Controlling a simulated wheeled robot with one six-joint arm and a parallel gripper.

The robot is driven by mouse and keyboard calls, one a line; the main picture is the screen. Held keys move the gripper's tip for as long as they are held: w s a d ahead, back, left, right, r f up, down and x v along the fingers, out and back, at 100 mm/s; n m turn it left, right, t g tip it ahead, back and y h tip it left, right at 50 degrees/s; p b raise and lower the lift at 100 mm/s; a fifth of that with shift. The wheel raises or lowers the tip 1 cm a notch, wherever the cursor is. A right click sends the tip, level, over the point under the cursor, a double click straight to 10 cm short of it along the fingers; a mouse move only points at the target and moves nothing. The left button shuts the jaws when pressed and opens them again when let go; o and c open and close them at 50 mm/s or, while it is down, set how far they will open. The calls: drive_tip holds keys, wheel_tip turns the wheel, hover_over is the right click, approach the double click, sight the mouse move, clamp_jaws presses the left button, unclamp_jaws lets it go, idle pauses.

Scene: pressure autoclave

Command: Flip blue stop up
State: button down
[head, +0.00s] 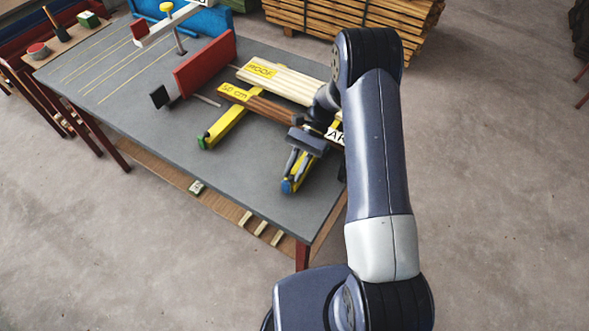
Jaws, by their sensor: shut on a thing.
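The blue stop (287,186) is at the near end of the right yellow bar (312,172) on the grey table, low and close to the front edge. My gripper (292,170) reaches down over that end from the upper right. Its fingers are shut on the blue stop, and they and the gripper body hide part of the stop and the bar. The stop's exact tilt is hard to tell at this size.
A second yellow bar (228,128) with a green end (204,141) lies to the left. Brown and cream boards (285,82) lie across the bars. A red plate (205,63) stands behind. The table's (150,125) left front is clear.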

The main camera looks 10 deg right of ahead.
drive_tip(key=c, duration=1.3)
unclamp_jaws()
drive_tip(key=shift+w, duration=0.15)
drive_tip(key=b+v, duration=0.2)
drive_tip(key=v, duration=0.8)
drive_tip(key=shift+w+d+r, duration=0.2)
drive_tip(key=shift+d, duration=0.05)
drive_tip(key=shift+s, duration=0.1)
drive_tip(key=p+x, duration=0.2)
drive_tip(key=x, duration=0.8)
drive_tip(key=shift+s+a+f, duration=0.1)
drive_tip(key=shift+s+a, duration=0.1)
drive_tip(key=shift+a, duration=0.05)
drive_tip(key=shift+s, duration=0.1)
